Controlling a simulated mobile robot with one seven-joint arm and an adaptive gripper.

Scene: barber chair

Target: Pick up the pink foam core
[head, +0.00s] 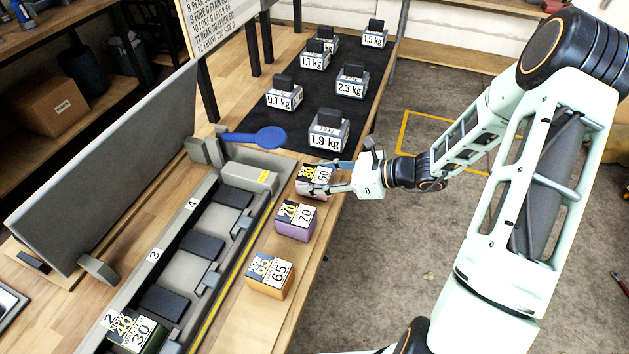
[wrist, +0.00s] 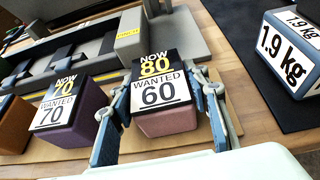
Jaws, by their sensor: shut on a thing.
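The pink foam core (wrist: 167,122) is a block with a label reading "NOW 80 WANTED 60". In the wrist view it sits between the two fingers of my gripper (wrist: 163,125), which are closed on its left and right sides. In the head view the pink foam core (head: 311,190) is at the far end of a row on the wooden bench edge, partly hidden by my gripper (head: 325,177). I cannot tell whether it is clear of the wood.
A purple block (head: 294,224) marked 70 and an orange block (head: 267,280) marked 65 stand nearer in the row. A 1.9 kg weight (head: 328,130) stands on the black mat (head: 300,115) beyond. A blue paddle (head: 257,136) and a grey slotted fixture (head: 195,247) lie left.

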